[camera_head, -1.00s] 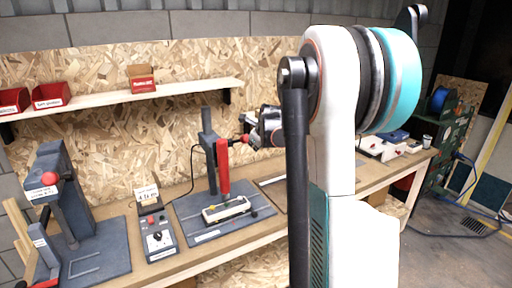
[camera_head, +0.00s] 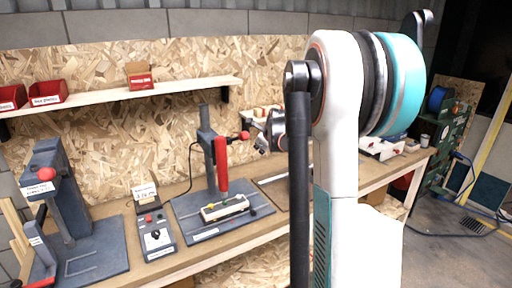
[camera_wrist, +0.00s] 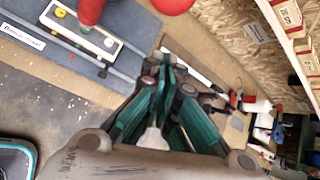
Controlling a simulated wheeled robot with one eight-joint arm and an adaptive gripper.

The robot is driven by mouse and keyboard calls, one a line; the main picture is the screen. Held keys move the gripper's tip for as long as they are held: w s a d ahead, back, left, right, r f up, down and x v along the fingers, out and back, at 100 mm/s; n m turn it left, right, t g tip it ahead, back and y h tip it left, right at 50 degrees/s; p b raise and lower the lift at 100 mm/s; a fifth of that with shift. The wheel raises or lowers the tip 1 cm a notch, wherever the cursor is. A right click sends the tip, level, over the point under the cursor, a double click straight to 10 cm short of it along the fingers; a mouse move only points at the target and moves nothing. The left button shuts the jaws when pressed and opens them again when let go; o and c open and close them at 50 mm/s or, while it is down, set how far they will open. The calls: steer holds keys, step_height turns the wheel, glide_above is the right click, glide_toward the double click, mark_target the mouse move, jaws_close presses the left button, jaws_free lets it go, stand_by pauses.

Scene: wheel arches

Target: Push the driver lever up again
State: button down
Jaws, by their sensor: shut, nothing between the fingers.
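The driver is a red upright body (camera_head: 221,165) on a grey stand, above a pale workpiece in a fixture (camera_head: 225,208). Its lever ends in a red ball knob (camera_head: 244,135), sticking out to the right near the top of the driver. The knob shows at the top edge of the wrist view (camera_wrist: 172,4), cut off, with the red driver body (camera_wrist: 90,10) to its left. My gripper (camera_wrist: 165,62) is shut and empty, below the knob in the wrist picture. In the head view my gripper (camera_head: 261,145) is right of the knob, partly hidden by my arm; contact is not visible.
A control box (camera_head: 154,236) with a small display stands left of the driver. A grey press with a red knob (camera_head: 46,174) is further left. A wooden shelf (camera_head: 110,97) with red bins runs behind. Other items stand on the bench to the right.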

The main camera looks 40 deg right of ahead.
steer(key=p+v, duration=0.1)
steer(key=v, duration=0.9)
steer(key=shift+w+r, duration=0.15)
steer(key=shift+r, duration=0.1)
steer(key=shift+d, duration=0.1)
